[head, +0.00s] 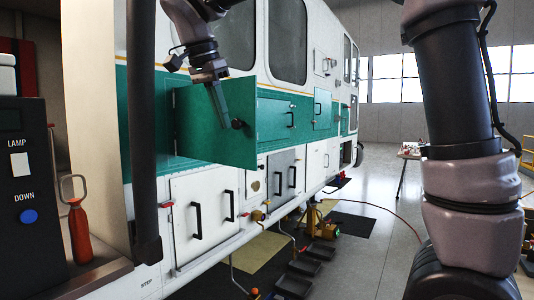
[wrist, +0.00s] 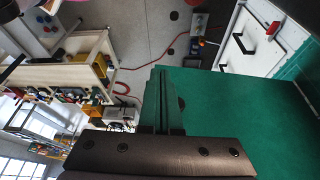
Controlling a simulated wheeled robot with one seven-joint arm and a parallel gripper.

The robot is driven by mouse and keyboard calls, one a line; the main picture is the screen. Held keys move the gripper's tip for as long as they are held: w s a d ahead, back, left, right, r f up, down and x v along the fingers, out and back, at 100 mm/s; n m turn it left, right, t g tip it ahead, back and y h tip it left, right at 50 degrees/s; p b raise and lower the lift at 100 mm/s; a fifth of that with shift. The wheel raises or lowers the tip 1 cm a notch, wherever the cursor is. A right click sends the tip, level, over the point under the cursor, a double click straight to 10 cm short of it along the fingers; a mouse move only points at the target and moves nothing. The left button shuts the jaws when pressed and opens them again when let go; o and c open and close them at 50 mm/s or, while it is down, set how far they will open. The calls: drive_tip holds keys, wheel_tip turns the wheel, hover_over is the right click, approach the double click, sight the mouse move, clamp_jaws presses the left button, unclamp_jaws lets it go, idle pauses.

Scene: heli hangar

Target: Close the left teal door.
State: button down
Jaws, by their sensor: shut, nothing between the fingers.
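The left teal door (head: 192,122) stands swung open from the side of the white and teal vehicle, its flat panel facing me. A dark round knob or latch shows near its right edge. My gripper (head: 233,118) is shut and empty, and its fingers overlap the right part of this panel in the head view. In the wrist view the teal panel (wrist: 235,115) fills the right side, and my shut fingers (wrist: 162,85) lie along its left edge. I cannot tell whether they touch it.
Another teal door (head: 322,108) stands farther right along the vehicle. White lower doors (head: 205,215) with black handles sit below. A dark post (head: 142,130) and a control panel (head: 22,190) are at left. Black trays (head: 293,286) and a yellow stand lie on the floor.

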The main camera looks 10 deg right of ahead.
sight(247, 153)
drive_tip(key=w+d+f, duration=0.1)
drive_tip(key=f, duration=0.2)
drive_tip(key=w+d+f, duration=0.2)
drive_tip(key=f, duration=0.1)
drive_tip(key=w+d+f, duration=0.1)
drive_tip(key=f, duration=0.2)
drive_tip(key=shift+w+d+f, duration=0.1)
drive_tip(key=shift+w+d, duration=0.6)
